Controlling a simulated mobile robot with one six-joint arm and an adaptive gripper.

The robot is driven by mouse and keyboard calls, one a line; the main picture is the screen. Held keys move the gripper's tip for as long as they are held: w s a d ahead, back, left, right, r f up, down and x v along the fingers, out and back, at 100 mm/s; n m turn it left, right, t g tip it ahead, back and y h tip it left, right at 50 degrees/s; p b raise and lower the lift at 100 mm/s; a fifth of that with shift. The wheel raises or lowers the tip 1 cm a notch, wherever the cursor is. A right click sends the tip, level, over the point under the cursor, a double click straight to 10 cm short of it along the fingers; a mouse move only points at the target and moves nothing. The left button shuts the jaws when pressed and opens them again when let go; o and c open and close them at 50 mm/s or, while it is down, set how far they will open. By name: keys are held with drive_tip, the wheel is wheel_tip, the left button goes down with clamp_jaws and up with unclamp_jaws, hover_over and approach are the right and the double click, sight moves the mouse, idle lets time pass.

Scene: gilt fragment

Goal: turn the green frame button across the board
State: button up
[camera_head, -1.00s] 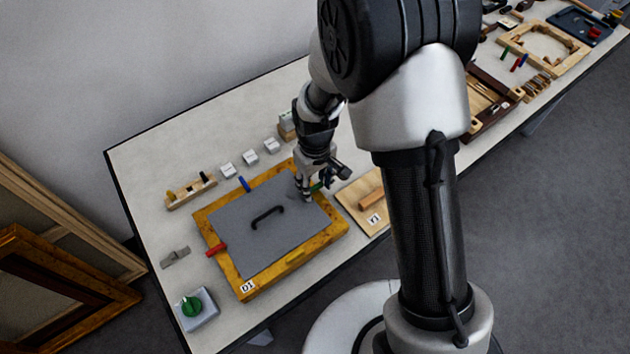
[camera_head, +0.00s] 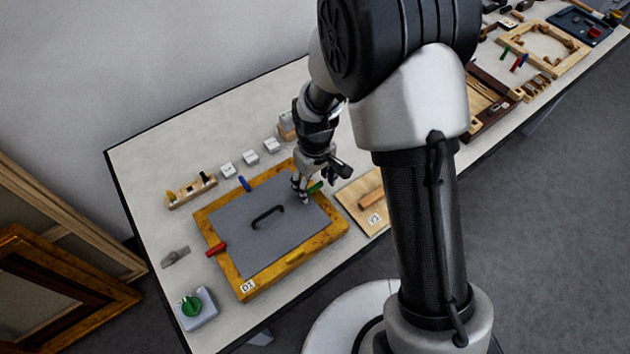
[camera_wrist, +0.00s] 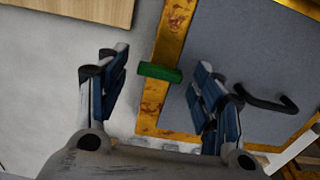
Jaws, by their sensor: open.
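The green frame button (camera_head: 315,187) sits on the right rail of the gilt frame (camera_head: 338,229), which holds the grey board (camera_head: 240,238). In the wrist view the green button (camera_wrist: 160,72) lies crosswise on the rail. One end sticks out past the frame's outer edge and the other is near the board's edge. My gripper (camera_wrist: 155,70) is open with a finger on either side of the button. No contact shows. In the head view my gripper (camera_head: 319,180) is over the same rail and partly hides it.
A blue button (camera_head: 244,184) and a red button (camera_head: 216,249) point outward; a yellow button (camera_head: 295,258) lies along its rail. A black handle (camera_head: 267,216) stands up from the board. A wooden panel (camera_head: 350,200) lies close on the right. A green knob (camera_head: 191,306) is at front left.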

sight(315, 186)
wheel_tip(315, 186, up, 12)
idle(0.7)
idle(0.4)
drive_tip(key=s+d+r+m+t, duration=0.25)
drive_tip(key=s+d+r, duration=0.45)
drive_tip(key=r, duration=0.5)
drive_tip(key=s+d+r+m+t, duration=0.1)
drive_tip(key=s+d+m, duration=0.1)
drive_tip(key=s, duration=0.4)
drive_tip(key=s+d+r+m+t+b, duration=0.1)
drive_tip(key=s+d+r+m, duration=0.1)
drive_tip(key=s, duration=0.4)
drive_tip(key=shift+s+d, duration=0.35)
drive_tip(key=shift+d, duration=0.45)
drive_tip(key=shift+r+m, duration=0.1)
drive_tip(key=shift+m, duration=0.15)
